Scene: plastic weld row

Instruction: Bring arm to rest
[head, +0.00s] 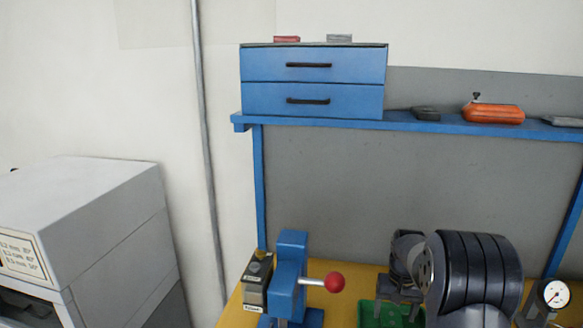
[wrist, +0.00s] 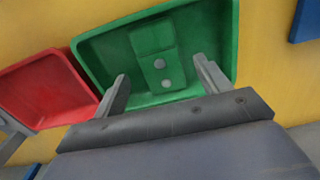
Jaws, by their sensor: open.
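My gripper (wrist: 161,67) is open, with its two grey fingers apart over a green tray (wrist: 92,48) in the wrist view. A green part (wrist: 150,36) with round grey studs lies in that tray, between and beyond the fingertips. Nothing is held between the fingers. In the head view, my dark arm is bent over the yellow bench at the lower right, and the green tray (head: 370,316) shows only partly below it. I cannot tell the exact height of the fingertips above the tray.
A red tray (wrist: 38,88) sits left of the green one. In the head view, a blue press (head: 290,265) with a red-knobbed lever (head: 334,282) stands left of my arm. A dial gauge (head: 556,293) is at right. A blue shelf (head: 350,124) with drawers (head: 313,82) is behind.

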